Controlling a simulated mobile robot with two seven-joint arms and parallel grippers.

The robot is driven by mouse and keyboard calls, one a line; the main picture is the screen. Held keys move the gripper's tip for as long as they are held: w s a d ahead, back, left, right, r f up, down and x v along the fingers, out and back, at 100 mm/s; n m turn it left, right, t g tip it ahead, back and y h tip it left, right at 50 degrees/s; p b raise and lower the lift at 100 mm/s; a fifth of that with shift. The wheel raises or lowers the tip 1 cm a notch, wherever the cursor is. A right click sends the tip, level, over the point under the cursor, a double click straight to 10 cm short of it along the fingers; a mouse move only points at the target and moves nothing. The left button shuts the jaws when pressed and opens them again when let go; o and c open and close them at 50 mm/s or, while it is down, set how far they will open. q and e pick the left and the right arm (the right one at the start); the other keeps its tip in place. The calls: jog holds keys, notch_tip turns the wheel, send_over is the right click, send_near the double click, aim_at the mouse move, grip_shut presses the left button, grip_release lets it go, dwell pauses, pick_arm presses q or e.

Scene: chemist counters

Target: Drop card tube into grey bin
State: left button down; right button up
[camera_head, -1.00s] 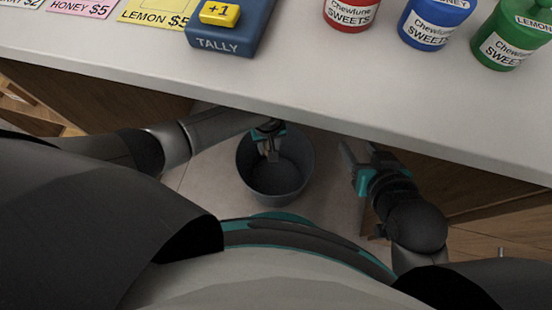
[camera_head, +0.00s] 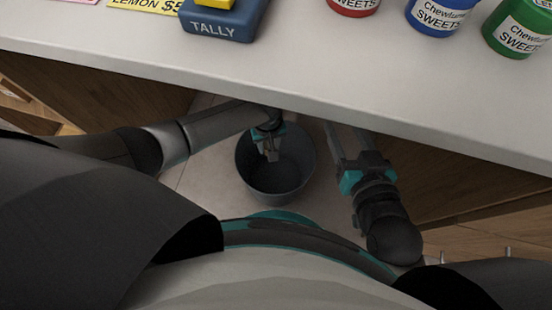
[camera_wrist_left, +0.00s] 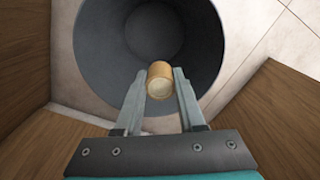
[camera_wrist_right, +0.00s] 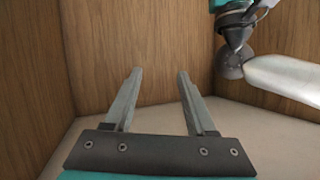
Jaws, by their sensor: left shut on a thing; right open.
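The card tube (camera_wrist_left: 160,80) is a short tan cylinder in the left wrist view. My left gripper (camera_wrist_left: 160,84) is shut on it, with one finger on each side. Behind the tube is the open mouth of the grey bin (camera_wrist_left: 93,62). In the head view the grey bin (camera_head: 276,188) stands on the floor below the counter edge, and my left gripper (camera_head: 270,152) is over its mouth. The tube is hard to make out there. My right gripper (camera_head: 346,140) is open and empty to the right of the bin; its spread fingers (camera_wrist_right: 158,85) show in the right wrist view.
The pale counter (camera_head: 330,70) runs across above the bin. On it are a blue tally box (camera_head: 225,22), a red jar (camera_head: 354,5), a blue jar (camera_head: 436,15) and a green jar (camera_head: 520,28). Wooden panels (camera_wrist_right: 130,50) stand near my right gripper.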

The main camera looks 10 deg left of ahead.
pick_arm(q)
jog(key=shift+c, duration=2.1)
grip_release()
jog(key=shift+r, duration=0.15)
